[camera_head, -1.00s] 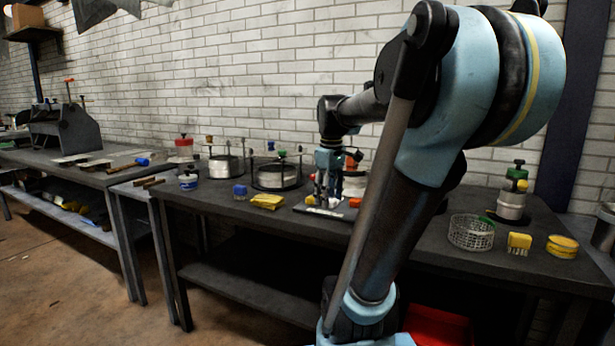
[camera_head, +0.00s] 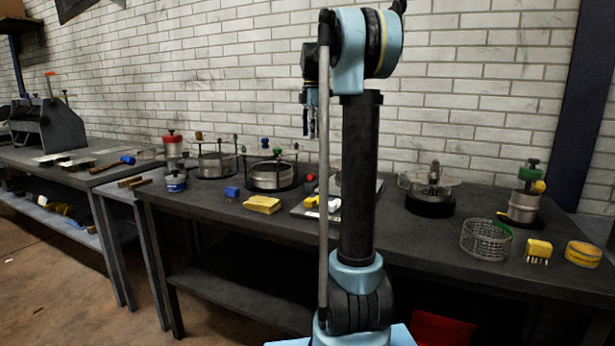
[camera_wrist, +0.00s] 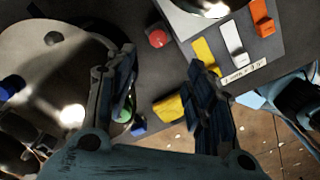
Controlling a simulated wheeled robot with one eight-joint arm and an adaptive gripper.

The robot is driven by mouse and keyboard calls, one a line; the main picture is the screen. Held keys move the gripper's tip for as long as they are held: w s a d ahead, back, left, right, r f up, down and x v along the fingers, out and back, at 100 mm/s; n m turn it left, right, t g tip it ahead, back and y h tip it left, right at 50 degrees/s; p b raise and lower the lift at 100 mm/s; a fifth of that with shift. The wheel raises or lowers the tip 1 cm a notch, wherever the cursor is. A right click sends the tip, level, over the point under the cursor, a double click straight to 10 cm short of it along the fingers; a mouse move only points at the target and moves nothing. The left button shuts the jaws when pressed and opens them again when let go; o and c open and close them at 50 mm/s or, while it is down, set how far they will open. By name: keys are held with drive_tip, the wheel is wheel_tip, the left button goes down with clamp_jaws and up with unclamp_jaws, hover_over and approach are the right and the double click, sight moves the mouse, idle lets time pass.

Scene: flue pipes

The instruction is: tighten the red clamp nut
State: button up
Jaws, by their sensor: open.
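My gripper (camera_head: 311,124) is raised over the bench, fingers pointing down. In the wrist view my gripper (camera_wrist: 161,62) has its two fingers apart with nothing between them. A round red knob (camera_wrist: 158,38) lies beyond the fingertips, beside the slab with coloured blocks. In the head view a small red knob (camera_head: 310,180) shows below my gripper, just left of my arm; I cannot tell for sure that it is the clamp nut.
A clear-topped pot (camera_head: 431,187) stands right of my arm, with a wire basket (camera_head: 486,240) and a green-knobbed pot (camera_head: 523,205) farther right. Left are a caged pot (camera_head: 271,176), a yellow pack (camera_head: 262,204) and a blue block (camera_head: 232,192). The bench front is mostly clear.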

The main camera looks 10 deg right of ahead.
sight(310, 176)
drive_tip(key=f, duration=1.7)
drive_tip(key=shift+w+a+f, duration=0.15)
drive_tip(key=shift+a, duration=0.1)
drive_tip(key=c, duration=1.1)
